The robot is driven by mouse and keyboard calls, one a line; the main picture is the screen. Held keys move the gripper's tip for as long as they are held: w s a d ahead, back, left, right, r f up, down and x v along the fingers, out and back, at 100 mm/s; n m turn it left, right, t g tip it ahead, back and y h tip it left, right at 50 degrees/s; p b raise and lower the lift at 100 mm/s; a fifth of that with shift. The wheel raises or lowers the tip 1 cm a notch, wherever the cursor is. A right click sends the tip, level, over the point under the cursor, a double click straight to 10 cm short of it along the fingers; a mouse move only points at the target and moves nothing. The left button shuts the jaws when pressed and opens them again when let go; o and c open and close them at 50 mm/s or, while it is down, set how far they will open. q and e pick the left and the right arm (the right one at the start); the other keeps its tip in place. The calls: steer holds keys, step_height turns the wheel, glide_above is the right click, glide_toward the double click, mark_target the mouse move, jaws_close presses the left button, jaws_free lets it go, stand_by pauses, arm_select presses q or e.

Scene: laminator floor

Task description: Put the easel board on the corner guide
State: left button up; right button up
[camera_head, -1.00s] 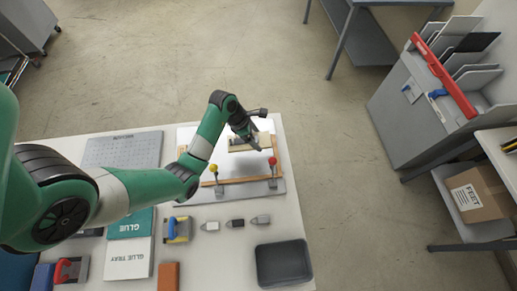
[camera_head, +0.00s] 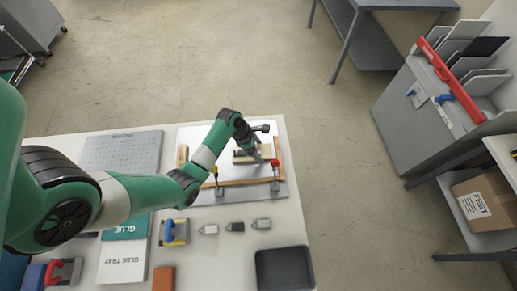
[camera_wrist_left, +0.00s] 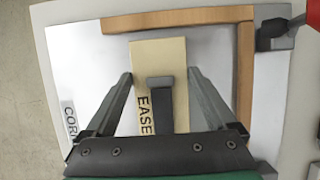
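The easel board (camera_head: 241,159) is a small cream block with a dark handle and lettering reading "EASE". It lies on the white sheet inside the wooden corner guide (camera_head: 240,183). In the left wrist view the board (camera_wrist_left: 172,55) lies close to the guide's top strip (camera_wrist_left: 175,18), with a narrow gap, and well apart from its right strip. My left gripper (camera_wrist_left: 160,76) is over the board, its fingers spread either side of the handle and clear of it. In the head view the gripper (camera_head: 254,153) partly hides the board. My right gripper is not in view.
Red-topped (camera_head: 275,163) and yellow-topped (camera_head: 214,169) clamps stand along the guide. A grey cabinet stands at the right.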

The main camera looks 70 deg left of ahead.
arm_select(q)
steer(key=shift+o, duration=0.3)
steer(key=shift+r, duration=0.25)
steer(key=p+v, duration=0.4)
steer(key=v, duration=0.7)
steer(key=shift+s+r, duration=0.25)
steer(key=shift+r, duration=0.1)
